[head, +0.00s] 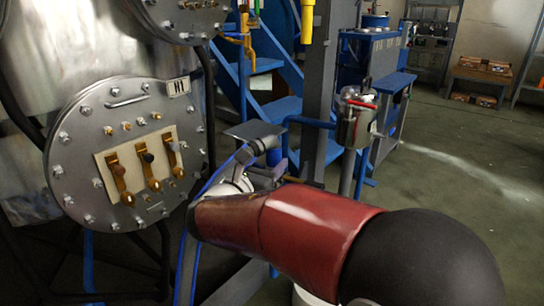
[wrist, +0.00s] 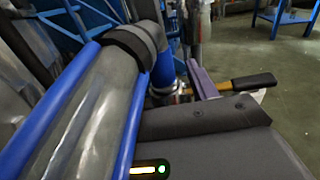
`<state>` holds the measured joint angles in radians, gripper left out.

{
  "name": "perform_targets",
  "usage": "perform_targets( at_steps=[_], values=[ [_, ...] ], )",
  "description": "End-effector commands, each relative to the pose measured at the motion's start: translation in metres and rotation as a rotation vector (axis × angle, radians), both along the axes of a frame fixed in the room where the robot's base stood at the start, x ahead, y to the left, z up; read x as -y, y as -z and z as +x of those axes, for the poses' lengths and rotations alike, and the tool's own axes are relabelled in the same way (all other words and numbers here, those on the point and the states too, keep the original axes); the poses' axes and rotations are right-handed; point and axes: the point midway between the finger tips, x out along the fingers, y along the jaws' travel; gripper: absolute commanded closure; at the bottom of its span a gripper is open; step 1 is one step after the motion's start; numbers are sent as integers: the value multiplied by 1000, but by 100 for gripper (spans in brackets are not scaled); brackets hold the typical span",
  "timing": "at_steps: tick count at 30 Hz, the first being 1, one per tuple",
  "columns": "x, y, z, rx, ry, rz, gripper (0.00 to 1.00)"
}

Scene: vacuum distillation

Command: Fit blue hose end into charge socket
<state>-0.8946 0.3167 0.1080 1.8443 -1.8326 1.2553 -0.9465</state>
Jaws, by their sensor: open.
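In the head view my gripper (head: 270,176) is at the far end of my red arm, in front of the blue framework. Its fingers are small and partly hidden by the arm. In the wrist view a grey pipe (wrist: 85,115) is flanked by blue lengths, and a blue piece (wrist: 168,68) meets a metal fitting. A purple-grey bar (wrist: 203,82) stands beside it. I cannot tell which opening is the charge socket. No held object is visible.
A round bolted steel cover (head: 78,150) with several brass levers is at the left. A metal pot with a red handle (head: 355,118) stands right of the gripper. A yellow-and-black handle (wrist: 245,84) lies beyond the grey plate (wrist: 205,125). Open floor (head: 440,160) is at the right.

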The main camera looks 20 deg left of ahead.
Motion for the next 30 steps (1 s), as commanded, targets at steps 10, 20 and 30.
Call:
perform_targets(
  at_steps=[10, 20, 30],
  values=[
    [-6, 0, -38, 1, 0, 0, 43],
    [-6, 0, -39, 1, 0, 0, 43],
    [52, -13, -29, -60, 124, 133, 43]
  ],
)
